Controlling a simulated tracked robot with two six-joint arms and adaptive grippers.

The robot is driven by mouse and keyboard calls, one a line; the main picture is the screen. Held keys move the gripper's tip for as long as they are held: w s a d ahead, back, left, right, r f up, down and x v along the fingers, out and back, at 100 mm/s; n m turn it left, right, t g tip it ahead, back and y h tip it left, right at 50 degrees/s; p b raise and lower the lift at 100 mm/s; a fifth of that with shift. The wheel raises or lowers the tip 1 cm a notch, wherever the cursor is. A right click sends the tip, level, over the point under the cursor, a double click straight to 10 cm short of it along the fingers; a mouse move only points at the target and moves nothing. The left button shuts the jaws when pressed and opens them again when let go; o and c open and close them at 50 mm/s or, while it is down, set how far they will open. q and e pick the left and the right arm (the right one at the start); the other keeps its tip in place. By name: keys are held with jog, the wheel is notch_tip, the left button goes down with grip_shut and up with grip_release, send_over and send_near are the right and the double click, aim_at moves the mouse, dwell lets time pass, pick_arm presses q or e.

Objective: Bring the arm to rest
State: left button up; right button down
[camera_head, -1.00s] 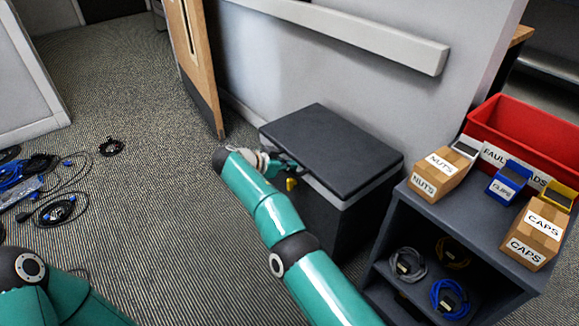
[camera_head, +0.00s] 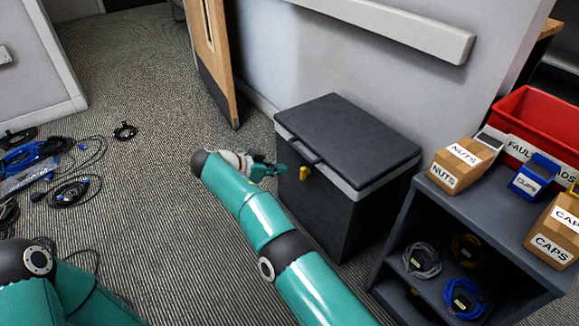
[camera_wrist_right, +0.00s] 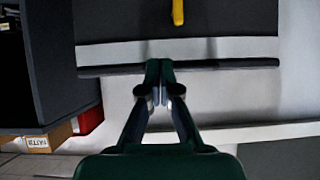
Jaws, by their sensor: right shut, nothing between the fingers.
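My right arm reaches in from the bottom of the head view. Its gripper (camera_head: 272,169) is at the front left of the dark lidded box (camera_head: 350,138), near the yellow latch (camera_head: 304,173). In the right wrist view the right gripper (camera_wrist_right: 159,96) is shut with nothing between its fingers. The box front, its pale band and the yellow latch (camera_wrist_right: 178,12) show beyond the fingertips there. The box lid is closed. My left arm shows only in part at the lower left of the head view; its gripper is out of the picture.
A dark shelf unit (camera_head: 405,238) with coiled cables stands at right, bearing a NUTS box (camera_head: 462,163), a CAPS box (camera_head: 555,236) and a red bin (camera_head: 540,118). Loose cables (camera_head: 62,165) lie on the left floor.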

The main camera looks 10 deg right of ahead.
jog(key=s+f+n+g+y+p, duration=0.1)
jog(key=s+f+n+y, duration=0.25)
jog(key=f, duration=0.35)
jog(key=s+a+f+n+g+y+p, duration=0.1)
jog(key=s+f+n+y, duration=0.1)
jog(key=s+f+n, duration=0.3)
jog(key=s+f+n+g+y+p, duration=0.1)
jog(key=s+f+n+g+y, duration=0.15)
jog(key=f, duration=0.55)
jog(key=s+a+f+y+p, duration=0.1)
jog(key=s+y, duration=0.2)
jog(key=s, duration=0.3)
jog(key=s+f+y+p, duration=0.1)
jog(key=s+f+y, duration=0.1)
jog(key=s, duration=0.4)
jog(key=s+d+r+y+p, duration=0.1)
jog(key=s+d+r, duration=0.1)
jog(key=s, duration=0.6)
jog(key=s+d+r, duration=0.2)
jog(key=s+r, duration=0.1)
jog(key=s, duration=0.5)
notch_tip(320, 180, up, 37)
jog(key=p, duration=3.8)
jog(key=shift+w+r+n, duration=0.2)
jog(key=shift+n, duration=0.1)
jog(key=shift+t, duration=0.25)
